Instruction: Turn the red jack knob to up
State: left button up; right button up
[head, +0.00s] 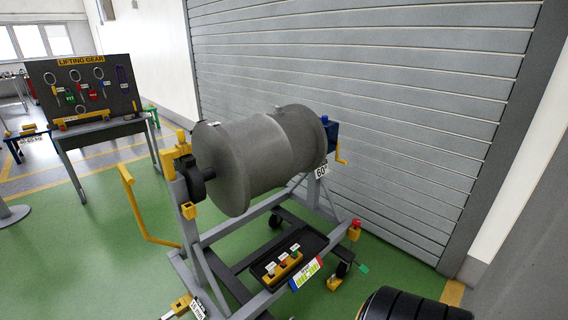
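A small red knob (355,223) sits on top of a yellow block at the right rear corner of the grey wheeled stand (208,237). It looks like the red jack knob, but it is too small to read its setting. The stand carries a large grey drum-shaped engine (258,152) lying on its side, with a "60°" tag by its right end. Neither of my grippers is in view.
A black tray on the stand holds a yellow rack (283,268) with small coloured parts. A yellow crank handle (130,190) sticks out left. A "LIFTING GEAR" board (95,100) stands at left. A grey shutter (400,100) closes the back. A dark ribbed object (415,306) is at bottom right.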

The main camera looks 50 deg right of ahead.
aim_at(356, 222)
jog(key=z, duration=2.35)
jog(key=i+u, duration=0.15)
jog(key=u, duration=0.45)
jog(key=i+l+u, duration=0.3)
jog(key=i+l, duration=0.15)
jog(key=l, duration=0.2)
jog(key=i+l+u, duration=0.1)
jog(key=l, duration=0.25)
jog(key=i+l+u, duration=0.15)
jog(key=i+l, duration=0.15)
jog(key=i+l+u, duration=0.15)
jog(key=l, duration=0.35)
jog(key=i+l+u, duration=0.15)
jog(key=l, duration=0.25)
